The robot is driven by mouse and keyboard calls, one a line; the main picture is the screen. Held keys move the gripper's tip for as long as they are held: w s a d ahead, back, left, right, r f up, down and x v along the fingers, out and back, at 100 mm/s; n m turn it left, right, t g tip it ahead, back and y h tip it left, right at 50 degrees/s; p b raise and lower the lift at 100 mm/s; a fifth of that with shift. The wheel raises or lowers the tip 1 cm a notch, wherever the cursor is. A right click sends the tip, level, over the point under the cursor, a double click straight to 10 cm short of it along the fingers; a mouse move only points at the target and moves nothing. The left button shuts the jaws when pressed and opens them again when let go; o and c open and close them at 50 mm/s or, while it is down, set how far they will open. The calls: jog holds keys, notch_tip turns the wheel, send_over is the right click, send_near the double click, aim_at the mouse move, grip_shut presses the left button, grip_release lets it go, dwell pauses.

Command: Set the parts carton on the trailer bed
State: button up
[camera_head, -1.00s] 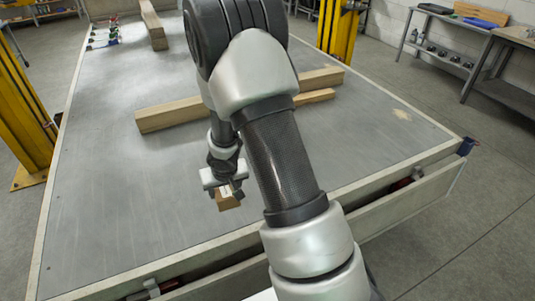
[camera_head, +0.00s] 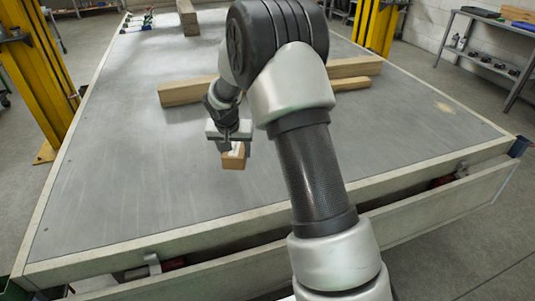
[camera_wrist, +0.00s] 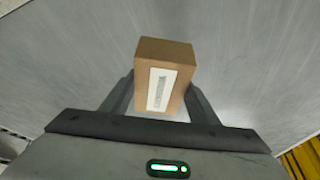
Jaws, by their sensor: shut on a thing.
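The parts carton (camera_head: 234,160) is a small brown box. In the wrist view the carton (camera_wrist: 166,60) shows a white label on one face and sits between the two fingers. My gripper (camera_head: 231,146) is shut on it; its fingers also show in the wrist view (camera_wrist: 158,98). The carton is over the grey trailer bed (camera_head: 120,175). I cannot tell whether its underside touches the bed or is a little above it.
Wooden beams (camera_head: 190,91) lie across the bed behind my gripper, and another beam (camera_head: 187,17) lies at the back. Small coloured items (camera_head: 137,21) are at the far left. Yellow posts (camera_head: 45,75) stand beside the trailer. The bed's left and front areas are clear.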

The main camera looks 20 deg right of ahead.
notch_tip(320, 180, down, 9)
jog(key=shift+r+b, duration=0.1)
jog(key=shift+b, duration=0.75)
jog(key=o, duration=0.9)
jog(key=shift+f, duration=0.25)
jog(key=shift+c, duration=0.2)
jog(key=o, duration=0.4)
jog(key=shift+r, duration=0.15)
